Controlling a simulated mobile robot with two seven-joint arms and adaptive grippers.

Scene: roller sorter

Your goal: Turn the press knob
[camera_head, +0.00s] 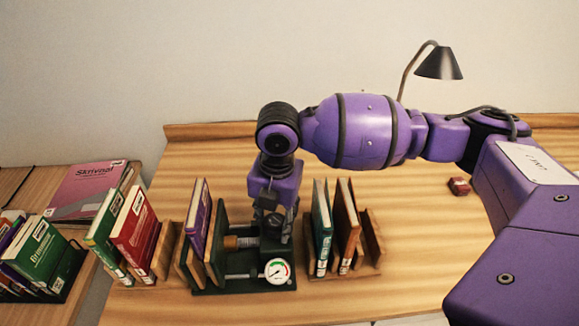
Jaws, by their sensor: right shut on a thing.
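The press has a dark green base (245,285), an upright green plate (214,243) on its left and a round white pressure gauge (277,271) at its front. A brass-coloured cylinder (238,242) shows beside the plate. My right gripper (272,232) points down at the right part of the press, just behind the gauge. It is shut on the press knob, which is mostly hidden behind the fingers. A purple book (197,219) stands upright against the left side of the press. My left gripper is out of view.
A wooden rack with green and red books (135,227) stands close on the left. Another with teal and brown books (346,224) stands close on the right. A small red object (459,187) and a black lamp (439,64) are farther right.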

